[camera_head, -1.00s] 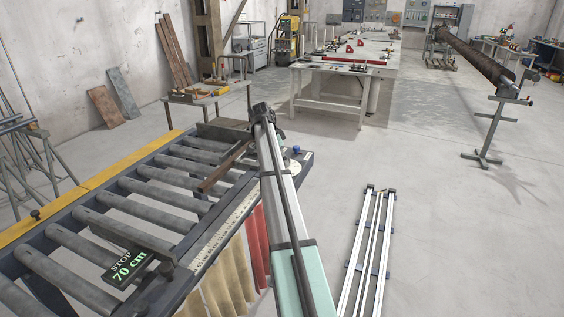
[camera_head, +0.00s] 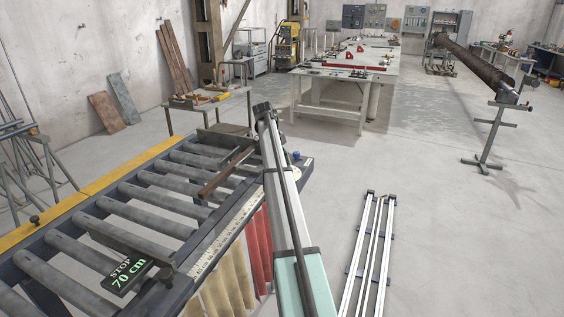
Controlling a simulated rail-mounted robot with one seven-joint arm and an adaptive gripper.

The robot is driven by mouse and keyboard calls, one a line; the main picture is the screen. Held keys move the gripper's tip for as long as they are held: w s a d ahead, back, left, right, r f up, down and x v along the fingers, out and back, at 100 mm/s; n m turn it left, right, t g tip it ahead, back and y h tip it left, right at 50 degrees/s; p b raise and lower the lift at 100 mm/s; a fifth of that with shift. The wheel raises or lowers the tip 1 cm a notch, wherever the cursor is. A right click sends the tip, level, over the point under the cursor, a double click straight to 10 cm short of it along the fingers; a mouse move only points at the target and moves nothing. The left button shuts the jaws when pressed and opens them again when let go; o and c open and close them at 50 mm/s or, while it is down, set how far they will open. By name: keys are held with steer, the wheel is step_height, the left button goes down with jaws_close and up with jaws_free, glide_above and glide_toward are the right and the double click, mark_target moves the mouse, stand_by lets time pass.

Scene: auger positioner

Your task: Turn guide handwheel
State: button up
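I cannot make out a clear guide handwheel. A small round blue-topped part (camera_head: 297,155) sits on the far right corner of the roller table (camera_head: 225,236), just right of my arm. A small dark knob (camera_head: 34,219) stands at the table's left edge. My pale arm stretches from the bottom of the view to the table's far end. Its dark far end (camera_head: 264,110) is beside the blue-topped part in the picture; I cannot tell whether they touch. The gripper's fingers are not distinguishable, and my arm hides part of the table end.
A black sign (camera_head: 128,275) reading STOP 70 cm is on the near part of the table. A rusty bar (camera_head: 227,172) lies over the rollers. Long pale rails (camera_head: 368,250) lie on the floor to the right.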

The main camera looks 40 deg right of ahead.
steer(key=m+p, duration=0.1)
steer(key=p, duration=0.2)
steer(key=shift+s+r+m+y, duration=0.1)
steer(key=shift+r+m+y, duration=0.3)
steer(key=m+p, duration=0.1)
steer(key=p, duration=0.2)
steer(key=shift+f+m+y, duration=0.1)
steer(key=shift+m+y, duration=0.3)
steer(key=m+p, duration=0.1)
steer(key=p, duration=0.1)
steer(key=m+y+p, duration=0.1)
steer(key=m+p, duration=0.1)
steer(key=shift+f, duration=0.35)
steer(key=shift+m, duration=0.3)
steer(key=o, duration=1.2)
steer(key=shift+d, duration=0.1)
steer(key=shift+c, duration=0.2)
